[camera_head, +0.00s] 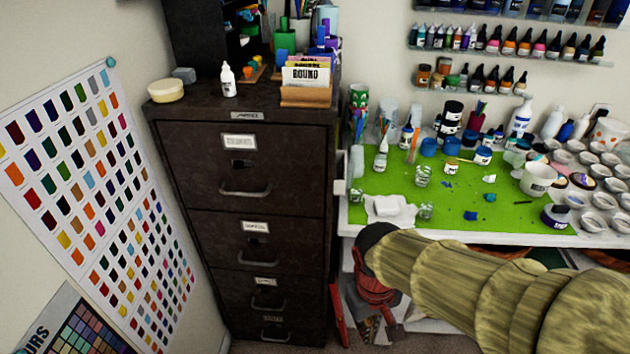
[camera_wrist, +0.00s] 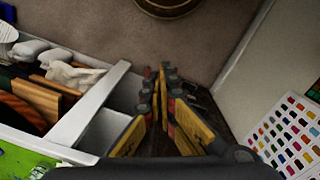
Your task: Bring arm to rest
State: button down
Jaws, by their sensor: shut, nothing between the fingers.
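My arm (camera_head: 470,285), in a ribbed olive sleeve, reaches in from the right in the head view, in front of the worktable. Its dark wrist end (camera_head: 374,240) is bent down between the filing cabinet (camera_head: 240,190) and the table's front left corner. In the wrist view my gripper (camera_wrist: 165,74) has its yellow and black fingers drawn together, with nothing held. It points past the side of an open drawer (camera_wrist: 92,104). The fingertips are small and dark, and in the head view the fingers are hard to make out.
The green mat (camera_head: 350,183) carries bottles, cups and jars close behind my wrist. The drawer holds wooden pieces and a white cloth (camera_wrist: 75,75). A colour chart (camera_wrist: 290,135) is on the right in the wrist view. Bare floor (camera_wrist: 120,30) lies beyond the gripper.

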jog(key=s+d+r+m+t, duration=0.1)
jog(key=d+r+m+t, duration=0.1)
jog(key=d+r, duration=0.2)
jog(key=s+d+r+m+t+p, duration=0.1)
jog(key=s+d+r+t, duration=0.1)
jog(key=r, duration=0.8)
jog(key=shift+s+d+r+m+t, duration=0.25)
jog(key=shift+d+m+t, duration=0.15)
jog(key=shift+d+t, duration=0.55)
jog(key=shift+d, duration=0.15)
